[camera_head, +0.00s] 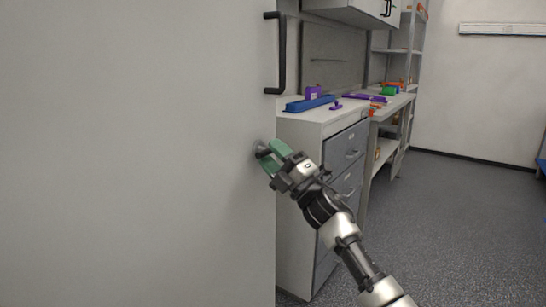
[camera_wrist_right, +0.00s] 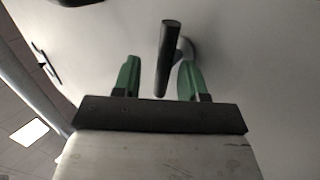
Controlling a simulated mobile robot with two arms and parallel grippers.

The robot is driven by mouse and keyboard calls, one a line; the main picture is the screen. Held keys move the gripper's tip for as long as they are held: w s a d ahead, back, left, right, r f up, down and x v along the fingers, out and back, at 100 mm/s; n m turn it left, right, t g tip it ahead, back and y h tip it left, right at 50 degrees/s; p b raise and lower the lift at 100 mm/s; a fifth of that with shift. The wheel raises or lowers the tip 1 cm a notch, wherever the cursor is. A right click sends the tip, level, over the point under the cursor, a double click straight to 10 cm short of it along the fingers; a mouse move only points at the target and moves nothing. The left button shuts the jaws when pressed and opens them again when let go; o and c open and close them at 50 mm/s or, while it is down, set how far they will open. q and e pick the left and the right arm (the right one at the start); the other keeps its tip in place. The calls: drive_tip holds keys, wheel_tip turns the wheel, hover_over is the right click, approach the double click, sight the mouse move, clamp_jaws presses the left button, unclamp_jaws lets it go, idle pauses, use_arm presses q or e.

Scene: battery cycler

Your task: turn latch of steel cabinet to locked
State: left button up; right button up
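The steel cabinet (camera_head: 130,150) fills the left of the head view as a large pale grey front. Its latch (camera_head: 262,149) is a small dark knob-like piece near the right edge, partly hidden by my gripper. In the right wrist view the latch (camera_wrist_right: 168,60) is a dark bar on a round base. My right gripper (camera_head: 272,158) is at the latch, its green fingers apart. In the right wrist view the bar lies between the two fingers (camera_wrist_right: 160,80), with a visible gap on each side. My left gripper is not in view.
A black handle (camera_head: 281,53) is on the cabinet above the latch. To the right stands a drawer unit (camera_head: 345,150) with blue and purple items on top, then a workbench (camera_head: 392,105) and shelves. The floor (camera_head: 460,220) at the right is clear.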

drive_tip(key=shift+f, duration=0.1)
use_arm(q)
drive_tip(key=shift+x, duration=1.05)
use_arm(e)
drive_tip(key=v, duration=1)
drive_tip(key=shift+s+d+f, duration=0.15)
drive_tip(key=shift+s+d, duration=0.05)
drive_tip(key=shift+d, duration=0.05)
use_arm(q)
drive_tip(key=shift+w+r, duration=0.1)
